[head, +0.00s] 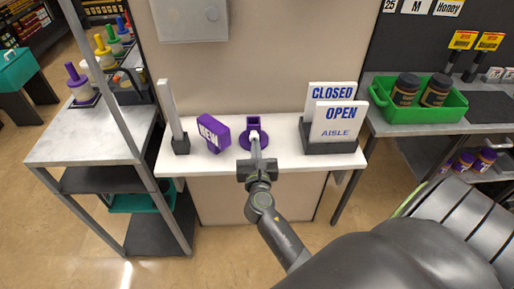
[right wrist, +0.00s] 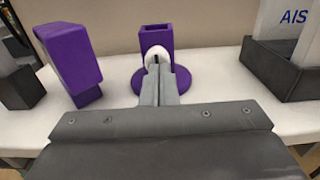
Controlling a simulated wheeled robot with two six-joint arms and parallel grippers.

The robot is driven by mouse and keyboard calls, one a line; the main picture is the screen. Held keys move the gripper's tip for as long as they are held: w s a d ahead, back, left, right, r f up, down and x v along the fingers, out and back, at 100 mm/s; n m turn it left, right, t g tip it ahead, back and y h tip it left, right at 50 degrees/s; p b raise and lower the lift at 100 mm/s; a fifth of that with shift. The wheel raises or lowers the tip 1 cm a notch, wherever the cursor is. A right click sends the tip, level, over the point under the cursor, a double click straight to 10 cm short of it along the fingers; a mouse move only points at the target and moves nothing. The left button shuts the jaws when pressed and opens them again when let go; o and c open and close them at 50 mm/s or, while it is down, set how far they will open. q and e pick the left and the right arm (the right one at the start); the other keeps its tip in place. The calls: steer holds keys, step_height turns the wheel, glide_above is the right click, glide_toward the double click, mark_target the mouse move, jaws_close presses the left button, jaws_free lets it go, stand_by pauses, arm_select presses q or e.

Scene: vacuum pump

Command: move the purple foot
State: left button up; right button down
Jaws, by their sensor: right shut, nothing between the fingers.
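The purple foot (head: 252,123) stands upright on the white shelf, between the NEW block and the signs. It has a round base and a square, open-topped socket, and it also shows in the right wrist view (right wrist: 156,36). My right gripper (head: 256,140) is shut and empty. In the right wrist view its fingertips (right wrist: 157,68) are right in front of the foot and hide part of its base. A small white part shows at the fingertips; I cannot tell whether they touch the foot. My left gripper is not in view.
A purple NEW block (head: 213,133) and a white upright panel in a dark base (head: 181,145) stand left of the foot. CLOSED and OPEN signs (head: 338,120) stand right of it in a dark holder. A green bin (head: 450,113) with jars is farther right.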

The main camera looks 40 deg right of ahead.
mark_target(255, 131)
steer(key=shift+w+d, duration=0.15)
steer(key=shift+w, duration=0.15)
steer(key=x, duration=0.6)
steer(key=shift+w+d, duration=0.1)
steer(key=shift+w, duration=0.05)
steer(key=shift+w+d, duration=0.3)
steer(key=shift+w, duration=0.1)
steer(key=shift+s+f, duration=0.1)
steer(key=shift+s, duration=0.05)
